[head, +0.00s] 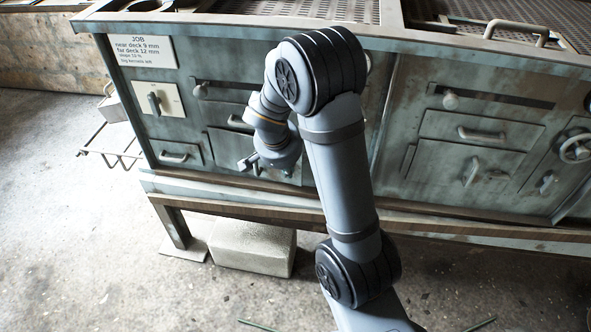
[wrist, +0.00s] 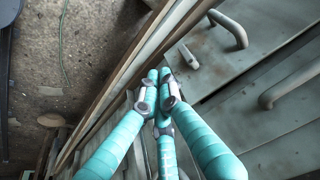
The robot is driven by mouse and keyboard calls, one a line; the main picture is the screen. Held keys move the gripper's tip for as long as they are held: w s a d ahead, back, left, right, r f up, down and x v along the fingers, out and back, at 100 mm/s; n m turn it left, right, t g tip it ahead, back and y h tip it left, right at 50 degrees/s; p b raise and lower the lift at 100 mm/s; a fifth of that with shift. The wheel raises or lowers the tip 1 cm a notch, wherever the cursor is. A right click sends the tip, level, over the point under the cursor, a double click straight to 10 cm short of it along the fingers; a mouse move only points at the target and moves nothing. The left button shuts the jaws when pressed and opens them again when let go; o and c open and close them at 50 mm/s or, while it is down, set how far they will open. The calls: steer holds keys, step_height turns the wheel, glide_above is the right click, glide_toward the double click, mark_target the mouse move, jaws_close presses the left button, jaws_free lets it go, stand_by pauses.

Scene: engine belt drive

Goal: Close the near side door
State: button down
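The grey-green machine front holds several doors and drawers. A left lower door panel (head: 228,148) sits partly behind my arm, with a small metal latch (head: 247,161) by my wrist. A right lower door (head: 455,167) carries a latch handle (head: 470,172) and looks flush. I cannot tell which is the near side door, or how far the left one is open. In the wrist view my gripper (wrist: 160,80) has its teal fingers drawn together at the tips, with nothing visible between them. A panel (wrist: 215,70) with a small knob (wrist: 188,56) lies just beyond the tips.
A job sign (head: 141,50) and a switch plate (head: 158,100) are at the upper left of the front. A wooden beam (head: 240,207) runs below the doors. A wire rack (head: 110,152) sticks out at left. A pale block (head: 255,249) stands on the floor underneath.

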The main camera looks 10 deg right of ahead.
mark_target(296, 169)
steer(key=shift+w+d+f+p, duration=0.2)
steer(key=shift+w+d+f, duration=0.35)
steer(key=shift+w+f, duration=0.5)
steer(key=shift+w+d+f+p, duration=0.2)
steer(key=shift+w+d+f, duration=0.4)
steer(key=shift+w+f, duration=0.4)
steer(key=shift+w+d+f+p, duration=0.2)
steer(key=shift+w+d+f, duration=0.35)
steer(key=shift+w+f, duration=0.5)
steer(key=shift+s+f, duration=0.15)
steer(key=shift+s, duration=0.05)
